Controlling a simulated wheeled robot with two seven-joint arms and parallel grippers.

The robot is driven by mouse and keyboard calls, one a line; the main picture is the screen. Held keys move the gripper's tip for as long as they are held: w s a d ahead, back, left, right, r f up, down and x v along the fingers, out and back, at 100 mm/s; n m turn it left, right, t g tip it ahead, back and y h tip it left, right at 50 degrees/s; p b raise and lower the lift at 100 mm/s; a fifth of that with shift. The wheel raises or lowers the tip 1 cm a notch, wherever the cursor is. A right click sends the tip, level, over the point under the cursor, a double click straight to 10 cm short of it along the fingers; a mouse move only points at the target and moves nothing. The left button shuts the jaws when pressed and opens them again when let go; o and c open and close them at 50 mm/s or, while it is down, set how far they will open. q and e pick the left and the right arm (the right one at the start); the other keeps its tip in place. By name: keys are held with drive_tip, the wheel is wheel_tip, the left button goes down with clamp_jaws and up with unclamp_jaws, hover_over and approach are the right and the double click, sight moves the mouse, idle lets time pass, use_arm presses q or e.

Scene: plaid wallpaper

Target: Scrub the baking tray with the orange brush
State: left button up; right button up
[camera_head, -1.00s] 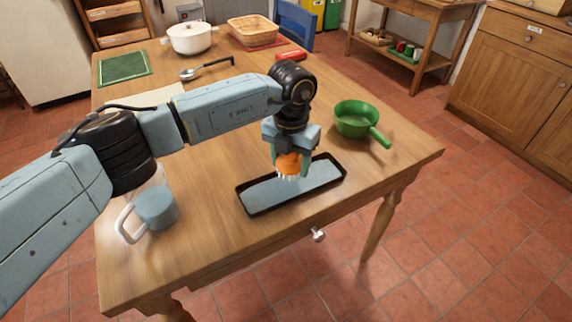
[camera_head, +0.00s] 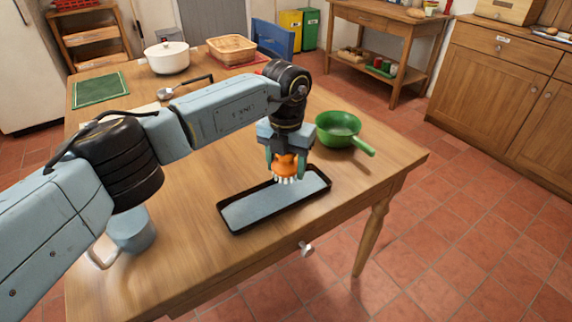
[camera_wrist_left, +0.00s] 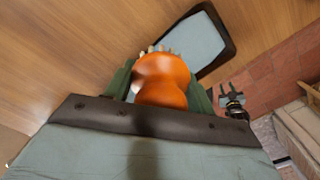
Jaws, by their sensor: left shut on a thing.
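My left gripper (camera_head: 285,167) is shut on the orange brush (camera_head: 287,166), which points bristles down. The brush is above the far long side of the baking tray (camera_head: 252,209); whether the bristles touch it cannot be told. The tray is a long dark-rimmed tray with a grey-blue inside, lying near the table's front edge. In the left wrist view the orange brush (camera_wrist_left: 162,82) sits between the fingers, with pale bristles beyond it. The tray (camera_wrist_left: 232,40) shows past it at the upper right. My right gripper is not seen in the head view.
A green pan (camera_head: 338,129) stands right of my left gripper. A grey-blue mug (camera_head: 133,232) is at the left, partly behind my arm. A ladle (camera_head: 184,86), white pot (camera_head: 167,59), basket (camera_head: 231,48) and green mat (camera_head: 99,90) are at the back. The wooden table (camera_head: 190,260) is clear around the tray.

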sight(226, 218)
use_arm(q)
drive_tip(key=shift+s+a+r+p, duration=0.15)
drive_tip(key=shift+s+a+p, duration=0.1)
drive_tip(key=shift+a+p, duration=0.2)
drive_tip(key=shift+s+a+r+p, duration=0.15)
drive_tip(key=shift+s+a+p, duration=0.05)
drive_tip(key=shift+a+p, duration=0.2)
drive_tip(key=shift+s+a+f+p, duration=0.15)
drive_tip(key=shift+s+a+p, duration=0.3)
drive_tip(key=shift+a+p, duration=0.25)
drive_tip(key=s+a+p, duration=0.2)
drive_tip(key=a+p, duration=0.1)
drive_tip(key=shift+s+a, duration=0.2)
drive_tip(key=shift+s+a+p, duration=0.65)
drive_tip(key=shift+a+p, duration=0.05)
drive_tip(key=shift+a, duration=0.1)
drive_tip(key=shift+s+a+p, duration=0.6)
drive_tip(key=shift+a+p, duration=0.05)
drive_tip(key=shift+a, duration=0.15)
drive_tip(key=shift+s+a+r+p, duration=0.2)
drive_tip(key=shift+s+a+p, duration=0.4)
drive_tip(key=shift+a+p, duration=0.1)
drive_tip(key=shift+s+a+p, duration=0.55)
drive_tip(key=shift+s+a, duration=0.25)
wheel_tip(226, 218, up, 8)
drive_tip(key=p, duration=0.5)
